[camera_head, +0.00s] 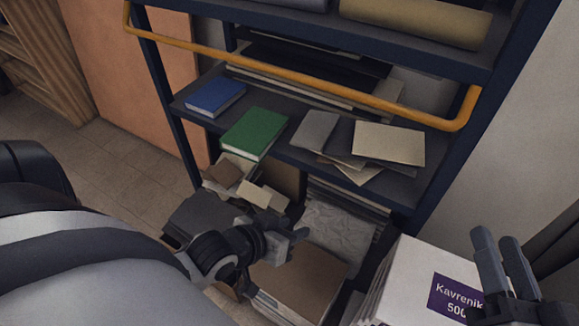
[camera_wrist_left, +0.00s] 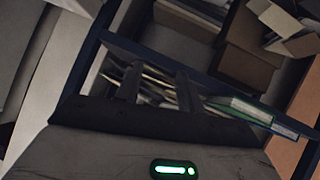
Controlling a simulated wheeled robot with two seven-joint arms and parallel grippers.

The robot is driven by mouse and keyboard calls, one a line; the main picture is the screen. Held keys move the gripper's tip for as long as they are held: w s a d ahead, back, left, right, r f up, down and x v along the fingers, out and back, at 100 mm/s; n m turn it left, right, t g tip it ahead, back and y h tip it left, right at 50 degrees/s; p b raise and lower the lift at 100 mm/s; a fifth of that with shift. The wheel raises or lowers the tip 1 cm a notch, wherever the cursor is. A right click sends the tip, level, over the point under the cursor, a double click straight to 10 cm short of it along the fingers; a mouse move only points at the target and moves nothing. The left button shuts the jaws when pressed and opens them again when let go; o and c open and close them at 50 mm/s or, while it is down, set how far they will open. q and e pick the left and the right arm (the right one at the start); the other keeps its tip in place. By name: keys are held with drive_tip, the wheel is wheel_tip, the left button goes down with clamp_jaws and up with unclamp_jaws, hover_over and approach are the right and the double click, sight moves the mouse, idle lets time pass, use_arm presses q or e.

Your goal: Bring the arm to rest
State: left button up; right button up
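My left gripper (camera_head: 300,238) is in front of the lower part of a dark blue shelf unit, near the brown boxes on the bottom level. In the left wrist view its two fingers (camera_wrist_left: 158,88) stand apart with nothing between them. My right gripper (camera_head: 496,240) is at the lower right, in front of a white box (camera_head: 415,270) with a purple label. Its two fingers point up with a gap between them and hold nothing that I can see.
The shelf (camera_head: 275,150) holds a blue book (camera_head: 216,97), a green book (camera_head: 254,133) and loose covers (camera_head: 388,143). An orange rail (camera_head: 300,78) crosses the shelf front. A brown box (camera_head: 300,278) sits below. Tiled floor (camera_head: 120,165) is clear at left.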

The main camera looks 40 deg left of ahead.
use_arm(q)
drive_tip(key=shift+d, duration=0.1)
idle(0.5)
